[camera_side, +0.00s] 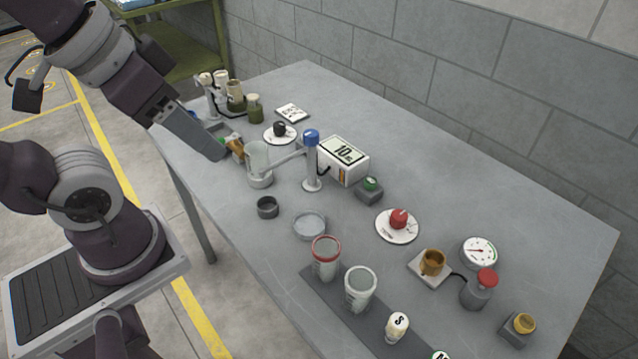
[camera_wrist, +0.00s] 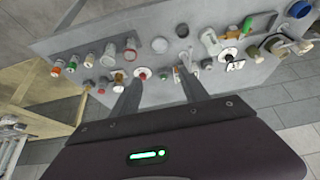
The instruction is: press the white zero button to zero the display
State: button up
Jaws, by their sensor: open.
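A white box with a display (camera_side: 343,160) reading about "10" stands behind the blue-topped post near the middle of the table. In front of it, to the right, is a small grey block with a green button (camera_side: 371,184). I cannot pick out a white zero button for certain in either view. My gripper (camera_side: 215,150) is over the left side of the table, left of the display box. In the wrist view my gripper (camera_wrist: 158,86) has its two fingers well apart with nothing between them, pointing at the table's items.
A blue-topped post (camera_side: 311,160) with an arm and a clear beaker (camera_side: 259,165) stand between my gripper and the display box. A red knob (camera_side: 398,218), dial gauge (camera_side: 480,251), yellow button (camera_side: 523,322) and cups (camera_side: 326,258) are at right and front. The far right tabletop is clear.

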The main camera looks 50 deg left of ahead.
grip_shut()
dwell(1.3)
